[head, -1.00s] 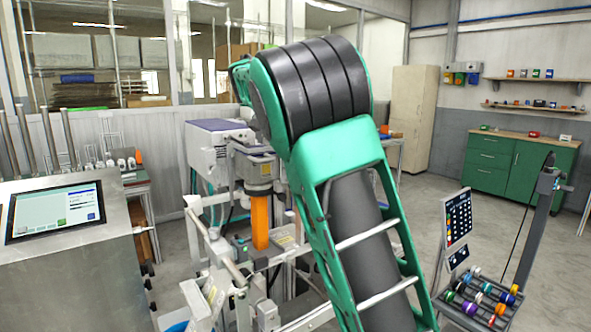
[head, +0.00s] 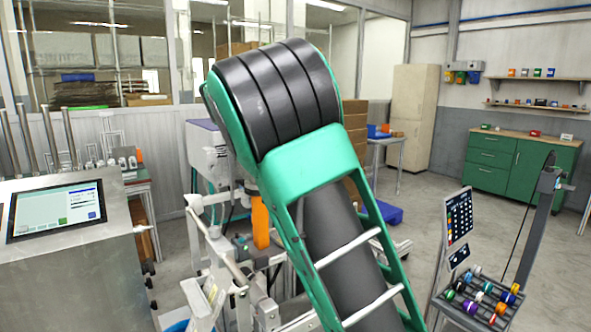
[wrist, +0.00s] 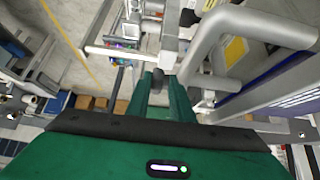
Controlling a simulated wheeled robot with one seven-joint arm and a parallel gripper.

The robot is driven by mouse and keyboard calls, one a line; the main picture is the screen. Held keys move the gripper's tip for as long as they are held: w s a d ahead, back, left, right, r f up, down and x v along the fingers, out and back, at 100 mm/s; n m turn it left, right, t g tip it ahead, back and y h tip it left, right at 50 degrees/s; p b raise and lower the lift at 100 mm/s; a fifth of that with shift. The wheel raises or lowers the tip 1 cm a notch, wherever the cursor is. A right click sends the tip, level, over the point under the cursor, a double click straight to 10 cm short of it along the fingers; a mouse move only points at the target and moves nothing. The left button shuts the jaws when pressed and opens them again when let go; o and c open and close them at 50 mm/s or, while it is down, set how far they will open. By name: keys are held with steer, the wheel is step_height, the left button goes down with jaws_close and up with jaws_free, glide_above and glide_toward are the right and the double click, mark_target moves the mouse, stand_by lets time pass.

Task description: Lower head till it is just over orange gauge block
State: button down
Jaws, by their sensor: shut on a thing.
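The orange gauge block (head: 260,224) stands upright on the machine, left of my green arm in the head view. My arm covers part of the block and most of the grey head above it; a small grey part of the head (head: 252,190) shows near the block's top. I cannot tell the gap between them. My gripper (wrist: 163,88) shows in the wrist view, its green fingers shut on a dark rounded knob (wrist: 158,74). The gripper is hidden behind my arm in the head view. The block is not clear in the wrist view.
A steel console with a screen (head: 62,212) stands at the left. A rack of coloured reels (head: 480,295) and a small panel (head: 458,217) stand at the right. A green cabinet (head: 515,165) is at the back. White machine rails (wrist: 230,40) run close to my gripper.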

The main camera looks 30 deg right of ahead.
steer(key=shift+s+d+r, duration=0.1)
steer(key=shift+s+d, duration=0.1)
steer(key=shift+d, duration=0.05)
steer(key=c, duration=1.9)
jaws_free()
steer(key=shift+o, duration=0.8)
steer(key=shift+s+r, duration=0.1)
steer(key=shift+s, duration=0.05)
steer(key=shift+a, duration=0.1)
steer(key=shift+w+a, duration=0.1)
steer(key=shift+w, duration=0.1)
steer(key=shift+a+r, duration=0.2)
steer(key=shift+r, duration=0.05)
steer(key=v, duration=0.9)
steer(key=shift+a+r, duration=0.2)
steer(key=shift+r, duration=0.1)
